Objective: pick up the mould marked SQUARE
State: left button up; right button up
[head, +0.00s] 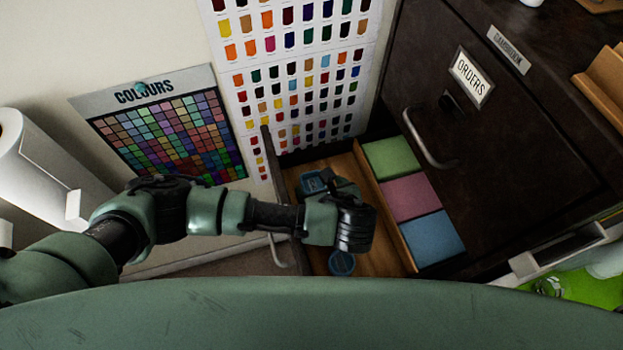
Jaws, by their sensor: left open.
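Two small blue moulds lie in an open wooden drawer (380,222). One mould (313,183) is towards the back and looks angular, partly covered by my left gripper. The other mould (342,263) is nearer to me and looks round, partly covered by my left wrist. I cannot read a SQUARE marking on either. My left gripper (339,186) is open over the drawer, close to the back mould; its fingers are small and dark, and I cannot tell if they touch it. My right gripper is not in view.
Green (391,158), pink (410,196) and blue (433,238) squares fill the drawer's right side, behind a wooden divider. A dark cabinet (500,130) with an ORDERS label stands to the right. Colour charts (165,125) hang behind. A white roll (30,165) is at left.

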aim_at(310, 178)
pick_arm(q)
jog(key=x, duration=0.2)
jog(key=p+x, duration=0.1)
jog(key=shift+w+a+f, duration=0.15)
jog(key=shift+w+a, duration=0.1)
jog(key=shift+a, duration=0.15)
jog(key=shift+x, duration=1.05)
jog(key=shift+d, duration=0.1)
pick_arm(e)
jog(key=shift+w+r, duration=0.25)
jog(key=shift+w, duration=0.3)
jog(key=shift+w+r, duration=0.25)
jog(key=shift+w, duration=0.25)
pick_arm(q)
jog(key=c, duration=1.5)
jog(key=shift+o, duration=0.2)
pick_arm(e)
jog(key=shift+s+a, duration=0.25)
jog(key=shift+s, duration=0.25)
